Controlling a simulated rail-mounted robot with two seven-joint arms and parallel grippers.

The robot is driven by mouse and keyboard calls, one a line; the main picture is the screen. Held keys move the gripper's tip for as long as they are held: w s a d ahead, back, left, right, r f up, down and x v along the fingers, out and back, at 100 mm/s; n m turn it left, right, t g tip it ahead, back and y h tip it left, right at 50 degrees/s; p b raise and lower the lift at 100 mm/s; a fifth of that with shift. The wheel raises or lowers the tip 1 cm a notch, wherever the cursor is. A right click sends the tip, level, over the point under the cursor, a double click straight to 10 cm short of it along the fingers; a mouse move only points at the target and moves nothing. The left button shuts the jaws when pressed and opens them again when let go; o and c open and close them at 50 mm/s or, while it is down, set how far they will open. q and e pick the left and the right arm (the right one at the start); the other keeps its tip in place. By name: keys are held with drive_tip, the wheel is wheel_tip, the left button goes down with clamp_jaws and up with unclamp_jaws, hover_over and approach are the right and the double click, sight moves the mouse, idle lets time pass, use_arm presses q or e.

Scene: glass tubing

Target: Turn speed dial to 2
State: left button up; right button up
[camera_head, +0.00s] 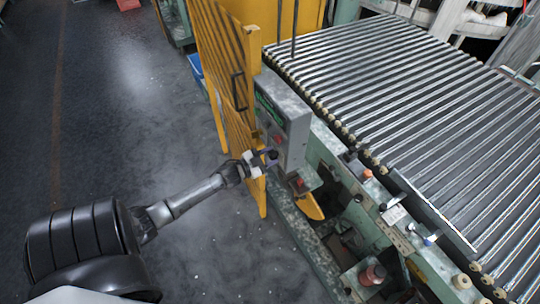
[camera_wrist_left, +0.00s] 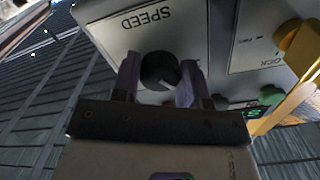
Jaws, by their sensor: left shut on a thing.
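The speed dial is a round black knob (camera_wrist_left: 158,70) on a pale panel (camera_wrist_left: 112,42) marked SPEED, which appears upside down in the left wrist view. My left gripper (camera_wrist_left: 158,80) has one finger on each side of the knob and is shut on it. In the head view the left gripper (camera_head: 268,158) reaches in from the left to the front of the grey control box (camera_head: 286,112). The knob's pointer and the dial numbers cannot be made out. My right gripper is not in view.
A yellow knob (camera_wrist_left: 301,40) and a green button (camera_wrist_left: 271,95) sit beside the SPEED panel. A yellow slatted gate (camera_head: 222,60) stands left of the box. A roller conveyor (camera_head: 420,100) lies to the right. The floor at left is clear.

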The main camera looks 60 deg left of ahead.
use_arm(q)
drive_tip(key=m, duration=0.3)
drive_tip(key=shift+m, duration=1.6)
drive_tip(key=o, duration=0.9)
drive_tip(key=shift+o, duration=0.2)
drive_tip(key=shift+s, duration=0.15)
drive_tip(key=s+b, duration=0.2)
drive_tip(key=s, duration=1.1)
drive_tip(key=shift+s, duration=0.3)
